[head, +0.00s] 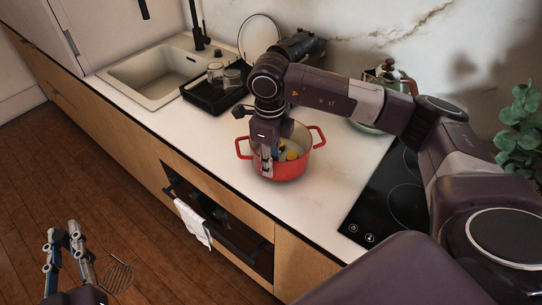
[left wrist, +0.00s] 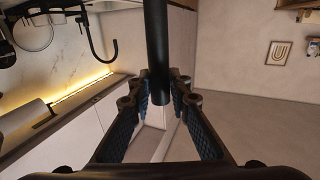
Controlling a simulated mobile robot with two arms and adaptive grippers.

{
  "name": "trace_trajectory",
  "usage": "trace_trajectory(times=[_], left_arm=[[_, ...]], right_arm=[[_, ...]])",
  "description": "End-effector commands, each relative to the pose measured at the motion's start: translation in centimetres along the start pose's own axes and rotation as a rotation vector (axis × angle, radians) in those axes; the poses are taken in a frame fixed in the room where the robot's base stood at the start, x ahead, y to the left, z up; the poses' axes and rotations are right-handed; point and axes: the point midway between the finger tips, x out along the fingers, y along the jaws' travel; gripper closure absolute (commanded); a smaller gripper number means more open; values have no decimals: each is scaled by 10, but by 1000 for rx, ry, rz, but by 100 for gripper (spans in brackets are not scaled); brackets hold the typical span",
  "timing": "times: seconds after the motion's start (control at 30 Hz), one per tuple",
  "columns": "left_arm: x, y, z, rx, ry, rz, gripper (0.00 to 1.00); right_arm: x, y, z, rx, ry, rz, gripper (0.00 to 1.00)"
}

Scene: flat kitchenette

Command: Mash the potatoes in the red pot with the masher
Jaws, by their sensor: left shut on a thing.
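The red pot (head: 283,172) stands on the white counter near the hob, with a handle on each side. Yellowish potato pieces (head: 292,155) show inside it, partly hidden by my right arm. My right gripper (head: 267,168) points down at the pot, its fingers over the near rim and opening; whether they are open or shut is unclear. My left gripper (head: 68,238) is low at the bottom left, over the floor and away from the pot. The masher's black handle (left wrist: 158,50) stands between the fingers in the left wrist view.
A sink (head: 155,75) and a black dish rack (head: 213,96) with glasses are left of the pot. A towel (head: 193,222) hangs on the oven front. The counter left of the pot is clear.

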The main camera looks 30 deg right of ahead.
Motion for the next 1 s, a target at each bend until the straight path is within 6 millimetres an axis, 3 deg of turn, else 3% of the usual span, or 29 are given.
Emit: trace_trajectory(times=[0.13, 0.37, 0.8, 1.0], left_arm=[[0, 0, -1, 0, 2, 0, 100], [0, 0, -1, 0, 2, 0, 100], [0, 0, -1, 0, 2, 0, 100], [0, 0, -1, 0, 2, 0, 100]], right_arm=[[0, 0, 0, 0, 0, 0, 78], [0, 0, 0, 0, 0, 0, 100], [0, 0, 0, 0, 0, 0, 100], [0, 0, 0, 0, 0, 0, 79]])
